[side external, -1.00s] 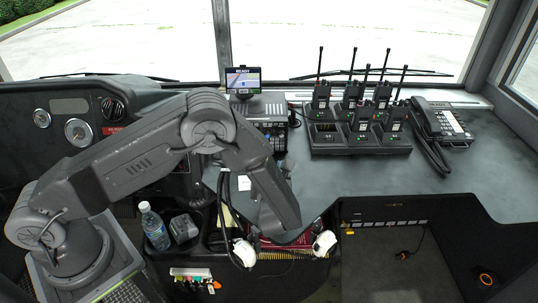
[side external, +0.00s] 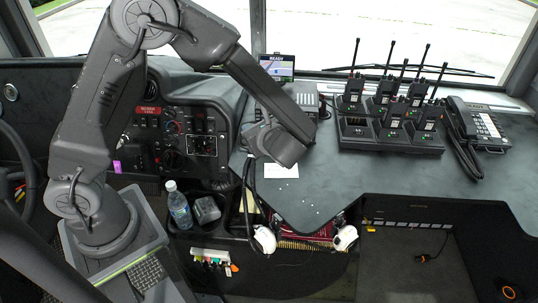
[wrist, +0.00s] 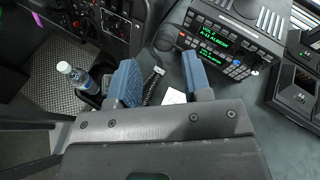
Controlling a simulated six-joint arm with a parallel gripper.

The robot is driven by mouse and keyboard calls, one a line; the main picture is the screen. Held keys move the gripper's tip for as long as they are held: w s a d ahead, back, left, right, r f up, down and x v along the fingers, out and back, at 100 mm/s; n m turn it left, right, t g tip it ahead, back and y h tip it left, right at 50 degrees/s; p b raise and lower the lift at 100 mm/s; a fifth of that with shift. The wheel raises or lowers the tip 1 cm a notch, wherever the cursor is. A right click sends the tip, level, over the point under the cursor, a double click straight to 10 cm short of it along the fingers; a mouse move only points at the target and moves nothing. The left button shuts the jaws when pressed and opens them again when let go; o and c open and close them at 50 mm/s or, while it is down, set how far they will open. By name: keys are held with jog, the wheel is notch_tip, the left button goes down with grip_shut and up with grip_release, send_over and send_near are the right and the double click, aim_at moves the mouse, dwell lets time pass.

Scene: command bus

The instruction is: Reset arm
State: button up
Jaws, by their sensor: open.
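My arm is bent, with its elbow high at the top of the side view and its forearm reaching down to the right. My gripper (side external: 264,138) hangs above the left part of the dark counter (side external: 330,190), near a white paper (side external: 281,171). In the wrist view, my gripper (wrist: 162,84) shows two blue-grey fingers spread apart with nothing held between them. The fingertips stand near a coiled black cord and the white paper. The gap between gripper and counter is hard to judge.
A radio charger (side external: 391,140) with several upright radios stands right, beside a desk phone (side external: 477,125). A small screen (side external: 277,66) and a radio unit (wrist: 228,45) stand behind my gripper. A water bottle (side external: 179,206) sits left of the counter. The counter's front is clear.

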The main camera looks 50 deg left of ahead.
jog(key=s+d+r+n+h, duration=0.2)
jog(key=s+r+n+h, duration=0.4)
jog(key=s+n, duration=0.3)
jog(key=s+d+r+n+t+h, duration=0.1)
jog(key=s+d+r+n+h, duration=0.1)
jog(key=s+r+n+h, duration=0.5)
jog(key=shift+s+d+r+n+t, duration=0.3)
jog(key=shift+s+n, duration=0.8)
jog(key=shift+s, duration=0.25)
jog(key=shift+c, duration=0.3)
dwell(3.5)
